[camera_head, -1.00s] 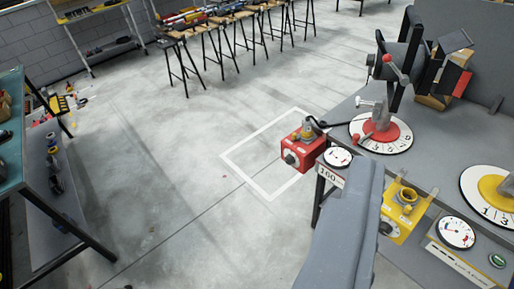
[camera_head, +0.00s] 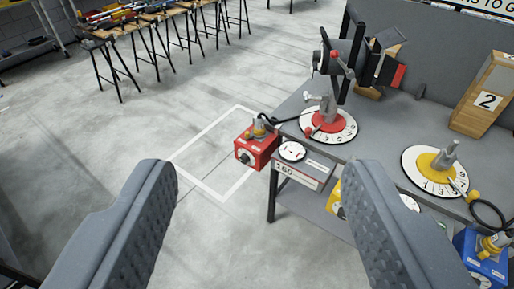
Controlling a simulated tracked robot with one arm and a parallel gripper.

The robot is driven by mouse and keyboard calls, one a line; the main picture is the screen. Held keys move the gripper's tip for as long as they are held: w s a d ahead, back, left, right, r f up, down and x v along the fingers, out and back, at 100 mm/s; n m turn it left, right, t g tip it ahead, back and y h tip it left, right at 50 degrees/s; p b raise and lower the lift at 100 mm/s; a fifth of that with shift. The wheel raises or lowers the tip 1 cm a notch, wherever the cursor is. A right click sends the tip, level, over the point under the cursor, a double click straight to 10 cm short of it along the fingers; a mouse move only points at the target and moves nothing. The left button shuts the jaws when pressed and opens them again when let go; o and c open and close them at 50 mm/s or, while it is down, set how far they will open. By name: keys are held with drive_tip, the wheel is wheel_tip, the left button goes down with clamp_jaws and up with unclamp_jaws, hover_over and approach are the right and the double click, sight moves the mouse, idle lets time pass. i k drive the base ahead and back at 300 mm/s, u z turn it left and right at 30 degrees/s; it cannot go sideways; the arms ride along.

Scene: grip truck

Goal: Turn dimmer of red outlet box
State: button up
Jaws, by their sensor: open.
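The red outlet box (camera_head: 258,151) is at the left edge of the grey workbench, near the middle of the view. A dark round dimmer knob (camera_head: 243,156) sits on its front face, and a plug with a black cable is on its top. My gripper (camera_head: 265,200) is open and empty, with one finger at the lower left and one at the lower right. The red box shows beyond and between the fingers, apart from both.
The grey workbench (camera_head: 377,150) carries a red dial (camera_head: 345,127) with a lamp and a yellow dial (camera_head: 413,162). A yellow box (camera_head: 335,199) is partly hidden by my right finger. A blue box (camera_head: 480,262) is at the lower right.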

sight(244, 158)
drive_tip(key=u, duration=0.4)
drive_tip(key=i, duration=1.1)
drive_tip(key=z, duration=0.4)
